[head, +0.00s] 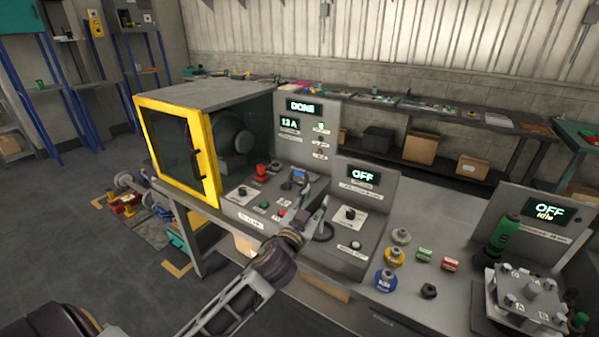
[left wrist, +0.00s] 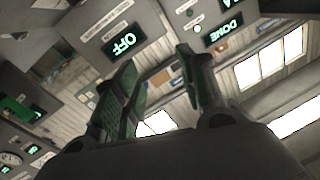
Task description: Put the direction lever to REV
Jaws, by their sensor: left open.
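My left gripper (head: 313,213) is open over the grey control panels, between the panel under the DONE display (head: 304,107) and the panel under the OFF display (head: 364,174). Its spread fingers (left wrist: 160,92) show empty in the left wrist view, with both displays beyond them. I cannot read which control is the direction lever. A black knob on a white plate (head: 350,214) sits just right of the gripper. Another black knob on a white plate (head: 242,192) sits further left. A dark control with a blue part (head: 298,176) stands behind the gripper, which partly hides that area. My right gripper is not in view.
A yellow-framed door (head: 208,165) closes the machine at left. A red mushroom button (head: 261,170) stands on its panel. Right of the gripper are yellow (head: 394,257) and blue (head: 386,280) round pieces, a green bottle-like object (head: 503,236) and a metal fixture (head: 522,300).

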